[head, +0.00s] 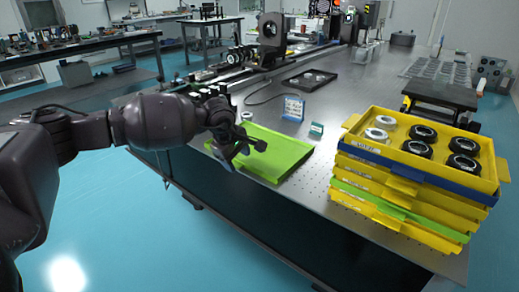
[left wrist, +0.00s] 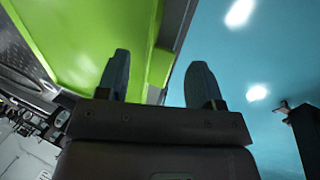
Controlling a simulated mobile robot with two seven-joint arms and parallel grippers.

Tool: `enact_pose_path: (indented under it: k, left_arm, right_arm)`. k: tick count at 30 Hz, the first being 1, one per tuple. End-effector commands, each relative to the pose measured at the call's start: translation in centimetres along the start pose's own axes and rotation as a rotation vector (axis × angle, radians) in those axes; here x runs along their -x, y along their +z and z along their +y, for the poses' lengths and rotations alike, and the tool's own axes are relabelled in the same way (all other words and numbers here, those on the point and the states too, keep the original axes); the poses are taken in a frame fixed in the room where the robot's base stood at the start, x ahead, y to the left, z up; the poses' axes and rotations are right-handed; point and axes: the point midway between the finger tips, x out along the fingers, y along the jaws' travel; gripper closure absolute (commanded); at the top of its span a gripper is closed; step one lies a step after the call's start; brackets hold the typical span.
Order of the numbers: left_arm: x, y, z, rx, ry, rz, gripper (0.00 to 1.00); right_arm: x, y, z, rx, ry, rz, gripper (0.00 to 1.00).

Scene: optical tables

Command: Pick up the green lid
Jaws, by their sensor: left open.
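The green lid (head: 278,152) lies flat on the optical table, near its front left edge. In the left wrist view the green lid (left wrist: 95,35) fills the upper left, with a raised tab or rim (left wrist: 159,68) at its side. My left gripper (head: 245,148) is over the lid's left part in the head view. In the left wrist view my left gripper (left wrist: 163,75) is open, its two fingers apart, with the lid's edge showing between them and blue floor beyond. Whether a finger touches the lid I cannot tell. My right gripper is not in view.
A stack of yellow, blue and green trays (head: 400,200) with round parts on top stands to the right on the optical table (head: 320,210). Optical equipment (head: 270,45) is farther back.

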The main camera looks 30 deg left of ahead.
Motion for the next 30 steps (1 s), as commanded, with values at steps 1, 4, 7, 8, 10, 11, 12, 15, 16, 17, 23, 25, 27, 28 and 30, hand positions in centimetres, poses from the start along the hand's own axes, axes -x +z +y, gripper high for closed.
enact_pose_path:
  k: [1,4,7,8,10,11,12,15,16,17,23,25,27,28,30]
  left_arm:
    - [-1.3,0.0,-0.2,0.001,-0.008,-0.001,0.39]
    - [-2.0,0.0,-0.1,0.001,-0.004,-0.001,0.39]
    - [-2.0,0.0,0.0,0.0,0.0,0.001,0.39]
    - [-1.9,0.0,0.0,0.0,0.001,0.001,0.39]
    - [-1.8,0.0,0.1,0.0,0.002,0.001,0.39]
    - [-1.8,0.0,0.1,0.001,0.002,0.001,0.39]
    - [-1.8,0.0,0.1,0.001,0.002,0.001,0.44]
    - [-1.8,0.0,0.0,0.001,0.001,0.001,0.59]
    - [-1.8,0.0,0.0,0.001,0.001,0.001,0.64]
    - [-1.8,0.0,0.0,0.001,0.001,0.001,0.69]
    - [-1.8,0.0,0.0,0.001,0.001,0.001,0.99]
    - [-1.9,0.0,0.0,0.001,0.0,0.001,1.0]
    - [-1.8,-0.1,0.1,0.001,0.002,0.001,1.0]
    - [-1.8,-0.1,0.1,0.001,0.002,0.001,1.0]
    - [-1.8,-0.1,0.0,0.001,0.001,0.001,1.0]
  right_arm:
    - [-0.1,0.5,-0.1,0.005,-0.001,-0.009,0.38]
    - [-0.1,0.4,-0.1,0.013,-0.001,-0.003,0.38]
    - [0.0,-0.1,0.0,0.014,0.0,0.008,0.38]
    - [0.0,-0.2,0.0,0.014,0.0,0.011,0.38]
    - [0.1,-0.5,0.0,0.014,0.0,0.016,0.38]
    - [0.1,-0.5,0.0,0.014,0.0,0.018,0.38]
    - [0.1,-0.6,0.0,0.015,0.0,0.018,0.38]
    - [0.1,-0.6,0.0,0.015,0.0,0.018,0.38]
    - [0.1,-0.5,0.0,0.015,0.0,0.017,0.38]
    - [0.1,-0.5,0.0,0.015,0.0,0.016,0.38]
    - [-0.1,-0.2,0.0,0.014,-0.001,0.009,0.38]
    - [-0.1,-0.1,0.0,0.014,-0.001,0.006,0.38]
    - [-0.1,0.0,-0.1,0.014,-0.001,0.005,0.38]
    - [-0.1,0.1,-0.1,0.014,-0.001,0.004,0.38]
    - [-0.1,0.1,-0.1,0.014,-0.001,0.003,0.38]
